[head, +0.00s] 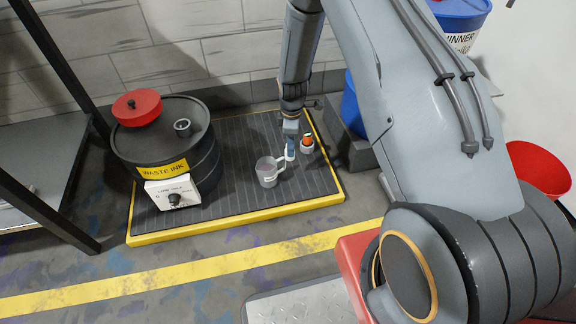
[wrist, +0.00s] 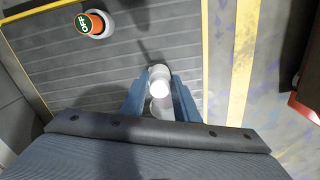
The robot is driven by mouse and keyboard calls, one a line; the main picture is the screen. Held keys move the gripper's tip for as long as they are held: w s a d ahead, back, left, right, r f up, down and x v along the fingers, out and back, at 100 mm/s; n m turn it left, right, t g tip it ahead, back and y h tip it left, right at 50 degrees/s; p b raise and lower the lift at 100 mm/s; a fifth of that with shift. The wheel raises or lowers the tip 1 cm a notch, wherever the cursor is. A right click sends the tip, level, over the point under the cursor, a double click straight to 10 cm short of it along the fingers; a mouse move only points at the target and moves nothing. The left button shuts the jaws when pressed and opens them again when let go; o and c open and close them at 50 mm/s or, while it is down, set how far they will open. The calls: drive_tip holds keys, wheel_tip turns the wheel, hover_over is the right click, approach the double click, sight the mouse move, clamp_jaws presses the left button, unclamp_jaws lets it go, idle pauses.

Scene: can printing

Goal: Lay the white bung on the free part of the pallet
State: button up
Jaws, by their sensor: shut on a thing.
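The white bung (wrist: 159,84) is between the blue fingers of my gripper (wrist: 160,98) in the wrist view. In the head view my gripper (head: 290,137) points down over the right part of the pallet (head: 235,206), and the bung (head: 290,154) shows small and pale at its tip. It is low over the dark ribbed deck; I cannot tell whether it touches it. The pallet has a yellow edge. A grey jug (head: 267,172) stands on it, just left and in front of the bung. The fingers partly hide the bung.
A white piece with an orange-and-green top marked OFF (head: 307,143) stands just right of my gripper, also in the wrist view (wrist: 95,23). A black waste ink drum (head: 209,158) with a red lid (head: 137,107) fills the pallet's left. Bare deck lies at the front right.

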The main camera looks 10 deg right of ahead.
wheel_tip(320, 180, down, 12)
drive_tip(key=b, duration=0.4)
drive_tip(key=shift+r, duration=0.25)
drive_tip(key=shift+f, duration=0.15)
drive_tip(key=o, duration=1)
drive_tip(key=shift+o, duration=0.2)
